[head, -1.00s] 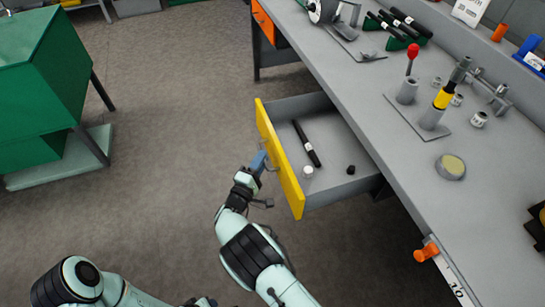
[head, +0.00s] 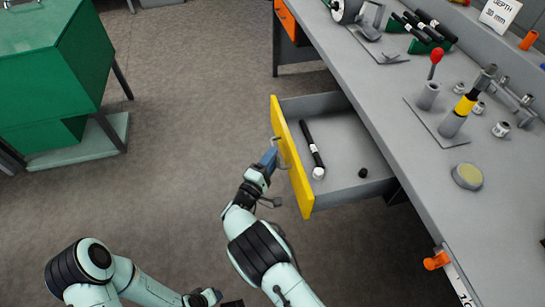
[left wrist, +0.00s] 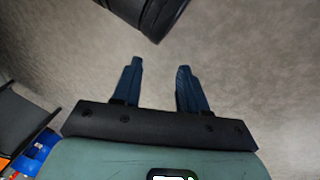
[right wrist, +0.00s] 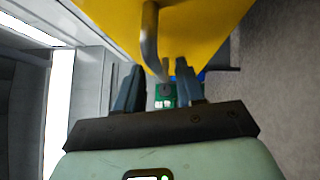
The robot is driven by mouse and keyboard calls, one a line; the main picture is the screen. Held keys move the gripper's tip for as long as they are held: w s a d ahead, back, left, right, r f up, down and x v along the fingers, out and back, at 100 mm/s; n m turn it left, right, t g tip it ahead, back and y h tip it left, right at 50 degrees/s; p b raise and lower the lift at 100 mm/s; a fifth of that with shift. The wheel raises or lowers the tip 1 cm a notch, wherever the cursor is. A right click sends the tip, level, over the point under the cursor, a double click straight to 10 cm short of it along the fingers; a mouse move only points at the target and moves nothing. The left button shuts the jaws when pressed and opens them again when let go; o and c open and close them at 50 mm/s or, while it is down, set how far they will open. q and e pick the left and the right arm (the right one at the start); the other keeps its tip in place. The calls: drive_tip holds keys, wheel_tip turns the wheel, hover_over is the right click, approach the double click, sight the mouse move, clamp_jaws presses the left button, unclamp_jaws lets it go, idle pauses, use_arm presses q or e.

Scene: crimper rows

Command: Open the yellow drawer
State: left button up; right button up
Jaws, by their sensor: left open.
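The yellow drawer front (head: 292,165) stands well out from under the grey workbench, and its grey tray (head: 345,140) shows inside. My right gripper (head: 270,157) is at the outer face of the drawer front. In the right wrist view its fingers (right wrist: 159,75) are apart, with the grey bar handle (right wrist: 150,35) reaching down between them. I cannot tell whether a finger touches it. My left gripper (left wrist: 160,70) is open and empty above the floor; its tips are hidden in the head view.
The drawer holds a black marker (head: 312,142), a white cap (head: 318,173) and a small black knob (head: 363,172). The workbench (head: 440,185) carries tools and fittings. A green cabinet (head: 50,60) stands at left, with clear floor (head: 200,110) between.

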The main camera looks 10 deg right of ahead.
use_arm(q)
drive_tip(key=s, duration=0.1)
drive_tip(key=s+d+r+p, duration=0.1)
drive_tip(key=s+r, duration=0.1)
drive_tip(key=shift+d+g+h+p, duration=0.25)
drive_tip(key=shift+g+h+p, duration=0.05)
drive_tip(key=shift+g+p, duration=0.1)
use_arm(e)
drive_tip(key=v, duration=1.3)
drive_tip(key=shift+w, duration=0.1)
